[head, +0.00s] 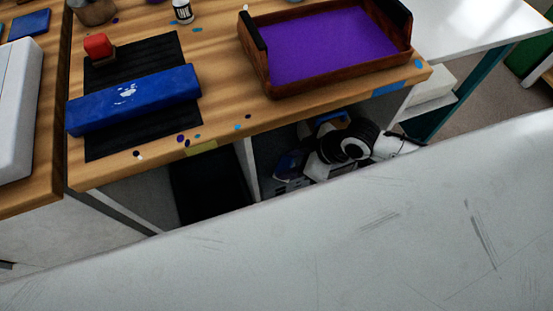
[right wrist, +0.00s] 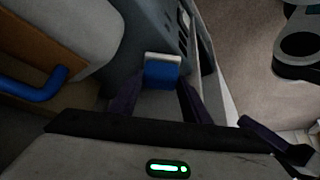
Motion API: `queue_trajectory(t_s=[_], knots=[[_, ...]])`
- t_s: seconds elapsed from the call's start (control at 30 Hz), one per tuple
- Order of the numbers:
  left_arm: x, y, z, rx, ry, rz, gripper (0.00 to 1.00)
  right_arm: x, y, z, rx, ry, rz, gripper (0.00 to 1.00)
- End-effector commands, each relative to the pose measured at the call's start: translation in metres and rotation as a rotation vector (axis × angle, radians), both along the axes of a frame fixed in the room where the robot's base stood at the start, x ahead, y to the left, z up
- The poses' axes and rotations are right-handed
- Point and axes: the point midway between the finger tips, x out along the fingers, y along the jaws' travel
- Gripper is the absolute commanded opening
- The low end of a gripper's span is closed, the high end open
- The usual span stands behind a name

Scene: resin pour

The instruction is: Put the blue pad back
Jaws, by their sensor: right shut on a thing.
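A small blue pad with a white edge (right wrist: 160,74) sits between the two dark fingers of my right gripper (right wrist: 157,88) in the right wrist view. The gripper is shut on it. In the head view my right gripper (head: 320,160) is low, in front of the open shelf space under the wooden table's front edge. The pad is hard to make out there, among dark and blue parts. My left gripper is not in view.
On the wooden table (head: 225,60) lie a blue case (head: 135,98) on a black mat (head: 100,148), a red-topped block (head: 98,46) and a wooden tray (head: 330,80) with a purple layer. A blue handle (right wrist: 35,90) shows at left in the right wrist view.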

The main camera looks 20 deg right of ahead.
Motion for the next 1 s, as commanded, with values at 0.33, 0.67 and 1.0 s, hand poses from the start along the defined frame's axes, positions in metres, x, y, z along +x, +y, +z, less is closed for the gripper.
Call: queue_trajectory(t_s=[0.33,0.67,1.0], knots=[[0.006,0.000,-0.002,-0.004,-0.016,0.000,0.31,0.025,0.029,-0.013,-0.001,0.002,0.001,0.25],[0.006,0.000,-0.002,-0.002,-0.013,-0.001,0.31,0.025,0.029,-0.015,0.001,-0.002,0.000,0.25],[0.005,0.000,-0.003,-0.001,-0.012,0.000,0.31,0.025,0.029,-0.017,0.000,-0.001,0.001,0.63]])
